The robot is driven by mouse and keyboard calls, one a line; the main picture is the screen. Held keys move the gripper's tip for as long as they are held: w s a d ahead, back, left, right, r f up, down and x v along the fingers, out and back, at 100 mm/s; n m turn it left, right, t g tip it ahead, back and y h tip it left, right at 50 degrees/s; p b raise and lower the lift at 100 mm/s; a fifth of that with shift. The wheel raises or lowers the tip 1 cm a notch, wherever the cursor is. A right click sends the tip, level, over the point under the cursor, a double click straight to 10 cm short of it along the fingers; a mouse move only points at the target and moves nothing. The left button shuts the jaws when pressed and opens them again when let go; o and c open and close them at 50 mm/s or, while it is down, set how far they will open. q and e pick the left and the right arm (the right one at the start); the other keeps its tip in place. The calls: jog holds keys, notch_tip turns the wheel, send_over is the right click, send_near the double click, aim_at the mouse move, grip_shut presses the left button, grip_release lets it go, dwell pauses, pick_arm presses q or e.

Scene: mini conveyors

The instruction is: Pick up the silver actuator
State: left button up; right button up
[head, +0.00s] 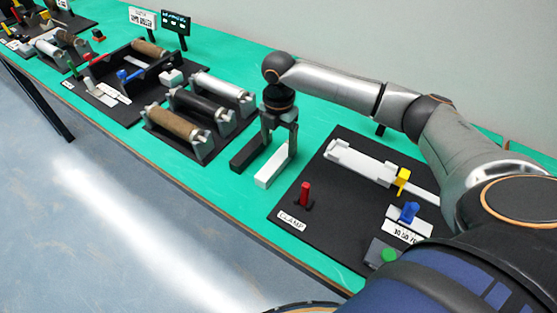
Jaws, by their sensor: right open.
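My right gripper (279,146) points down over the green table and is open. The pale bar may be the silver actuator, but I cannot tell for certain. The fingers hide the far ends of both bars, and I cannot tell whether they touch them. My left gripper is not in view.
On the right, a black board (328,218) labelled CLAMP carries a long white piece (358,163) and red (305,193), yellow (402,178) and blue (409,212) parts. Left of the gripper stand silver (222,86), black (203,105) and brown (174,122) rollers. More conveyor parts stand farther left.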

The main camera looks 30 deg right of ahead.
aim_at(279, 158)
jog(key=shift+s+a+f, duration=0.1)
jog(key=shift+f, duration=3)
jog(key=shift+c, duration=0.3)
grip_shut()
jog(key=shift+r, duration=0.1)
